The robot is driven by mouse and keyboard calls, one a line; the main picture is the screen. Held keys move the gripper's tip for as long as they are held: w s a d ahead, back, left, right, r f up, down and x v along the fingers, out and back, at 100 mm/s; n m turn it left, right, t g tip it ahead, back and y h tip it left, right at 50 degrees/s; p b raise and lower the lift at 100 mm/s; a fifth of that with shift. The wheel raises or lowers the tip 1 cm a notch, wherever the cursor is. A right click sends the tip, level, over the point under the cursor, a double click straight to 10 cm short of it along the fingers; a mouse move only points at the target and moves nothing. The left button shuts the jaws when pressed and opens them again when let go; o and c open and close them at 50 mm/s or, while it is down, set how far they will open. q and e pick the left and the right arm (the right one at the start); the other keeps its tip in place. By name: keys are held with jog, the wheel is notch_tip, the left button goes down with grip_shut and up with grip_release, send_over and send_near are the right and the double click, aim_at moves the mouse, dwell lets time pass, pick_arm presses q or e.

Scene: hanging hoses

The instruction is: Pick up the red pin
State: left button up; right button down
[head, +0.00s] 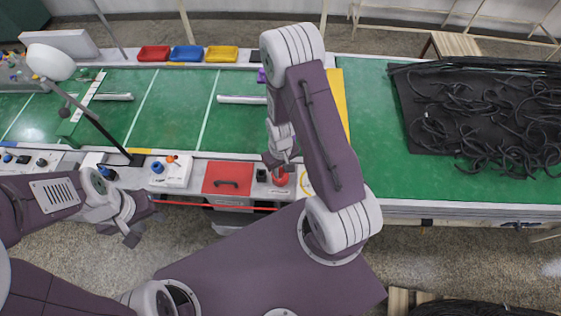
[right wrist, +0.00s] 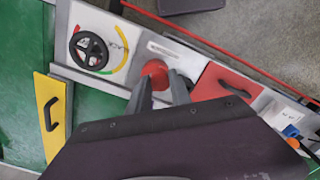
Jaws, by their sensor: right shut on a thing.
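The red pin (head: 279,178) stands at the front edge of the green table, on a light panel strip, just right of a red plate with a black handle. In the right wrist view the red pin (right wrist: 155,70) shows as a round red top between my fingertips. My right gripper (head: 281,165) reaches down over it and is shut on it; its two fingers (right wrist: 162,82) stand on either side of the pin. The pin's lower part is hidden. My left gripper (head: 141,222) is empty, fingers apart, over the floor in front of the table's left part.
The red handled plate (head: 228,178) and a black handwheel (right wrist: 88,50) with a coloured arc flank the pin. A yellow handled plate (right wrist: 52,115) lies behind. Black hoses (head: 485,110) pile up at right. Red, blue and yellow trays (head: 187,54) stand at the back.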

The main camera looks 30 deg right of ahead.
jog(key=s+a+r+p, duration=0.3)
jog(key=s+a+r, duration=0.1)
jog(key=s, duration=0.3)
jog(key=shift+s+r, duration=0.2)
jog(key=shift+r, duration=0.3)
jog(key=w+r+b, duration=0.1)
jog(key=w+b, duration=0.5)
jog(key=w, duration=0.6)
jog(key=shift+m, duration=0.5)
jog(key=r, duration=0.1)
jog(key=s+d+r, duration=0.1)
jog(key=r, duration=0.1)
jog(key=r+b, duration=0.1)
jog(key=r, duration=0.1)
jog(key=shift+s+d, duration=0.15)
jog(key=shift+s, duration=0.1)
